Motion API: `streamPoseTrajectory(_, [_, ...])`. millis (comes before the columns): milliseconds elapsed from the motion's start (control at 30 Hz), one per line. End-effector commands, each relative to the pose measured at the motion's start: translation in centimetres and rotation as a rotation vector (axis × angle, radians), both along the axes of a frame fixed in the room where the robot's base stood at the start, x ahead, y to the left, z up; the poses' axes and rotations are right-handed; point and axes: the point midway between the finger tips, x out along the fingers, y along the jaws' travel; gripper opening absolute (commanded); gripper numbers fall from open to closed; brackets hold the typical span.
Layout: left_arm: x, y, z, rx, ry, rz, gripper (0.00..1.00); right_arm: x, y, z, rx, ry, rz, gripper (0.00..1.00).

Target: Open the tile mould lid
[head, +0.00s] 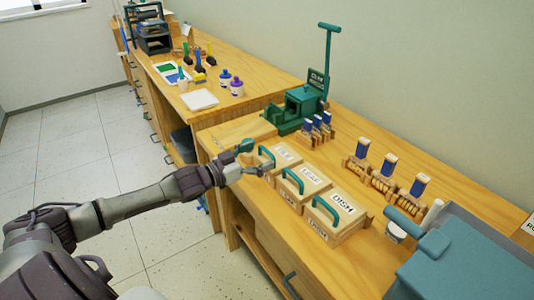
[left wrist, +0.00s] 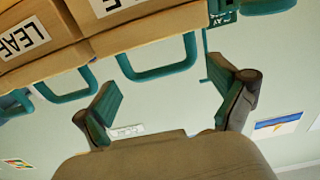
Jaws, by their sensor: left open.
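The tile mould (head: 282,153) is a wooden box at the far end of a row of three. Its lid is down, with a teal handle (head: 267,153) on its front. The handle also shows in the left wrist view (left wrist: 158,74), where the box appears upside down. My left gripper (head: 257,157) is open in front of this handle, its teal-padded fingers spread to either side. In the left wrist view the gripper (left wrist: 166,102) is empty and the handle lies beyond the fingertips, seemingly untouched. My right gripper is not in view.
The leaf mould (head: 309,180) and dish mould (head: 340,207) stand close beside it, lids down. A green press (head: 300,103) is behind. Blue-and-wood tools (head: 372,172) stand along the wall. A teal box (head: 460,262) fills the near right corner.

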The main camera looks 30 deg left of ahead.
Motion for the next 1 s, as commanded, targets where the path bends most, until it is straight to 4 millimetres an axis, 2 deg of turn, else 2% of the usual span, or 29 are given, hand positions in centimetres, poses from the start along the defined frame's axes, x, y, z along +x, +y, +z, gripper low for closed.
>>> streamPoseTrajectory(100, [1.3,-0.5,0.1,0.000,-0.003,0.001,0.96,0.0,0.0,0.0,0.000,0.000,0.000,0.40])
streamPoseTrajectory(233, [2.1,-0.9,0.0,0.000,-0.001,0.000,0.96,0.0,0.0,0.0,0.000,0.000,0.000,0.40])
streamPoseTrajectory(633, [2.6,-1.0,-0.1,0.000,0.001,0.000,0.96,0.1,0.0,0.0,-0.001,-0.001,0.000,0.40])
streamPoseTrajectory(1000, [2.5,-1.1,0.0,0.000,0.000,-0.001,0.34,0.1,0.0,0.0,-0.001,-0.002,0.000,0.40])
